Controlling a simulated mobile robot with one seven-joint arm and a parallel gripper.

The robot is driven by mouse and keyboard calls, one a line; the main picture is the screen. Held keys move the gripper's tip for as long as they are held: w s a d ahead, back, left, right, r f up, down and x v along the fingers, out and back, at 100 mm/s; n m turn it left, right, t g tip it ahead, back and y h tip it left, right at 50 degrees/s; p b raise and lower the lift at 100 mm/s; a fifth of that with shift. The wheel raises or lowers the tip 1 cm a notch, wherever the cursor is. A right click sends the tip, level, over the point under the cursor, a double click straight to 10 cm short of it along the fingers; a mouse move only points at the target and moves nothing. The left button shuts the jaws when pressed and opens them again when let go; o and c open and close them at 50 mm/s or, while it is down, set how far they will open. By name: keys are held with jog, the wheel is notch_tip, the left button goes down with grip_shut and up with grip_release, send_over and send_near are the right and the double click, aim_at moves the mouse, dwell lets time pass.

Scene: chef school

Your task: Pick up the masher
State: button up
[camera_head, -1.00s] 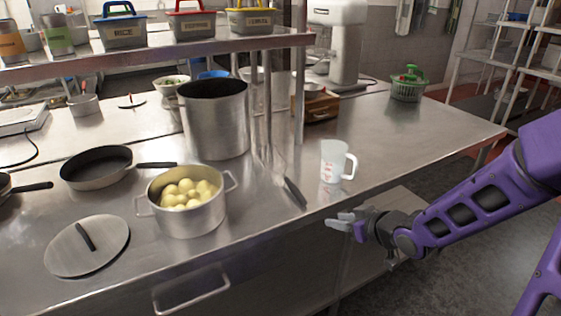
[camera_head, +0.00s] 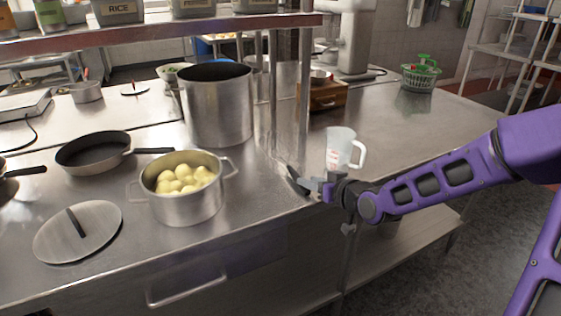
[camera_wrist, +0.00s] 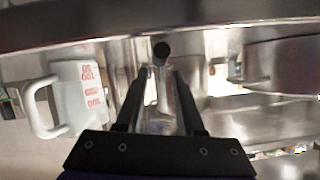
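The masher's black handle (camera_head: 295,180) rests near the front edge of the steel counter, right of the pot of potatoes. Its metal part is hard to make out against the shiny steel. In the wrist view the round black end of the masher handle (camera_wrist: 161,50) shows just past my fingertips, roughly centred between them. My gripper (camera_head: 308,185) is at the counter's front edge, right beside the handle. In the wrist view my gripper (camera_wrist: 158,76) has its two fingers apart with nothing held between them.
A clear measuring jug (camera_head: 339,150) stands just behind my gripper. The pot of potatoes (camera_head: 186,208) and a tall stockpot (camera_head: 217,108) stand to the left. Shelf posts (camera_head: 304,95) rise behind the handle. A lid (camera_head: 98,232) and a frying pan (camera_head: 92,155) lie further left.

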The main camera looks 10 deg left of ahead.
aim_at(299, 175)
jog(key=b+x, duration=0.1)
jog(key=x, duration=0.5)
jog(key=shift+w+a+f, duration=0.1)
jog(key=shift+w, duration=0.1)
grip_shut()
